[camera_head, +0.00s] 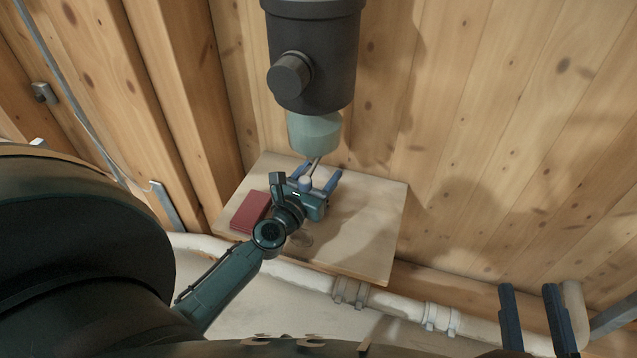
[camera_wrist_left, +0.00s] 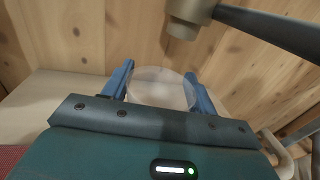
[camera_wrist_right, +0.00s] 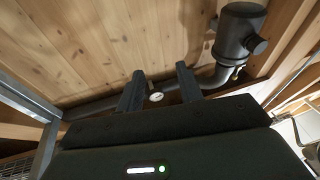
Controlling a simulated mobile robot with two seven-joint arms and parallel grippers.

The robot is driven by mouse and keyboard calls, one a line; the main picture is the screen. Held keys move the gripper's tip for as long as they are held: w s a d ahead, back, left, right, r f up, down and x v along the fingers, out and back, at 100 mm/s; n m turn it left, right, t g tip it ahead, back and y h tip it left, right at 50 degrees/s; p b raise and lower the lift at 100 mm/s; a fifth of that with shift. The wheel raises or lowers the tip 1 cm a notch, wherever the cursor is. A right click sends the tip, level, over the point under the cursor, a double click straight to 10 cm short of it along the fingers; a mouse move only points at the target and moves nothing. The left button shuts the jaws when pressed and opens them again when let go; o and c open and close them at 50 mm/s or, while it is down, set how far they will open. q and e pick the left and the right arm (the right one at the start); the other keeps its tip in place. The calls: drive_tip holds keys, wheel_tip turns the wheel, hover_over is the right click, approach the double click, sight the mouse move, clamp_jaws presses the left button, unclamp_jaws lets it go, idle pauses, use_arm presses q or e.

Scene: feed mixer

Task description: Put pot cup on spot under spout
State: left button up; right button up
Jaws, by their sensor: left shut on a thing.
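The pot cup (camera_wrist_left: 160,88) is a clear, round-rimmed vessel between the two blue fingers in the left wrist view. My left gripper (camera_head: 306,173) is shut on it above the wooden shelf. The cup is hard to make out in the head view. The dark cylindrical mixer (camera_head: 313,55) hangs on the wall above, with a pale green part (camera_head: 314,133) under it, just beyond my left fingers. A beige cylindrical end (camera_wrist_left: 188,18) shows above the cup in the left wrist view. I cannot make out the spot. My right gripper (camera_head: 530,305) is open and empty at the lower right.
The wooden shelf (camera_head: 370,225) carries a dark red box (camera_head: 250,212) just left of my left gripper. White pipes (camera_head: 390,302) run below. The shelf's right side is clear.

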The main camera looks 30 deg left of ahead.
use_arm(q)
drive_tip(key=shift+f, duration=0.6)
drive_tip(key=shift+r, duration=0.2)
drive_tip(key=shift+f, duration=0.2)
drive_tip(key=o, duration=1)
drive_tip(key=shift+o, duration=0.2)
